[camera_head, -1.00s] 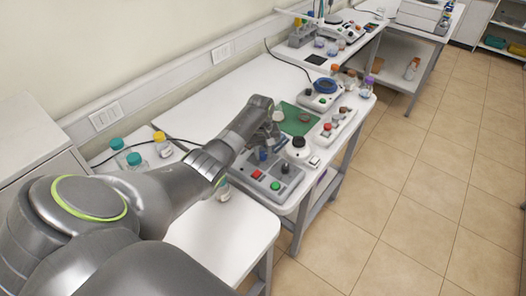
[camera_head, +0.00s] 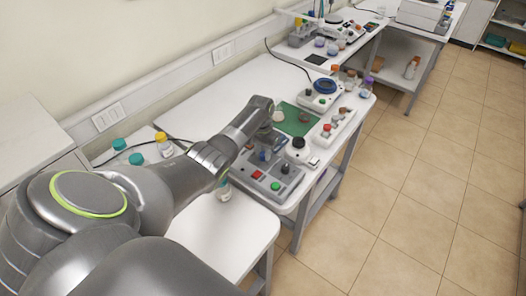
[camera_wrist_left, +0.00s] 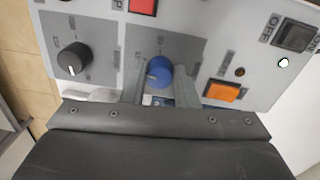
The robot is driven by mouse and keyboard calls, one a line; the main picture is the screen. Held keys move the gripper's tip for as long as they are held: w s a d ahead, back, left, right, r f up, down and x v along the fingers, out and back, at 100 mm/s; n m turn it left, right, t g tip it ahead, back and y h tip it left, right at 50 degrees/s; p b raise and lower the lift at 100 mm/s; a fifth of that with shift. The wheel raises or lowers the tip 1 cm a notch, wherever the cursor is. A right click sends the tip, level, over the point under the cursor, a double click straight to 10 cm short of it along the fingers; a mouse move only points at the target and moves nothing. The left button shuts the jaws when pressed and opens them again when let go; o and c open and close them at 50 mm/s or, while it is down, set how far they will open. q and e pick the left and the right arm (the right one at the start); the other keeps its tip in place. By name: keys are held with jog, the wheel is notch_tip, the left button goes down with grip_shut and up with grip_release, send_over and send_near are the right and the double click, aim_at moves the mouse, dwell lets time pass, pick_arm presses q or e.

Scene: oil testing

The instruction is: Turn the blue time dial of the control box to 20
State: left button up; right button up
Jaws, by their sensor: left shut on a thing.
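The control box (camera_head: 246,177) is a grey panel on the white table, in the middle of the head view. In the left wrist view its blue time dial (camera_wrist_left: 158,72) sits between the two fingers of my left gripper (camera_wrist_left: 159,82), which is shut on it. The dial carries a pale pointer mark toward its lower left; the scale around it is too small to read. In the head view the blue dial (camera_head: 264,155) shows just beside the gripper (camera_head: 267,146). My right gripper is in neither view.
A black knob (camera_wrist_left: 73,58), an orange button (camera_wrist_left: 222,90) and a black OFF switch (camera_wrist_left: 295,36) surround the dial. A green mat (camera_head: 291,121) and a white device with a black knob (camera_head: 298,147) stand near. Capped bottles (camera_head: 136,159) stand at left.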

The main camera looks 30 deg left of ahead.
pick_arm(q)
jog(key=shift+w+r+m, duration=0.1)
jog(key=shift+m, duration=1.1)
jog(key=o, duration=1)
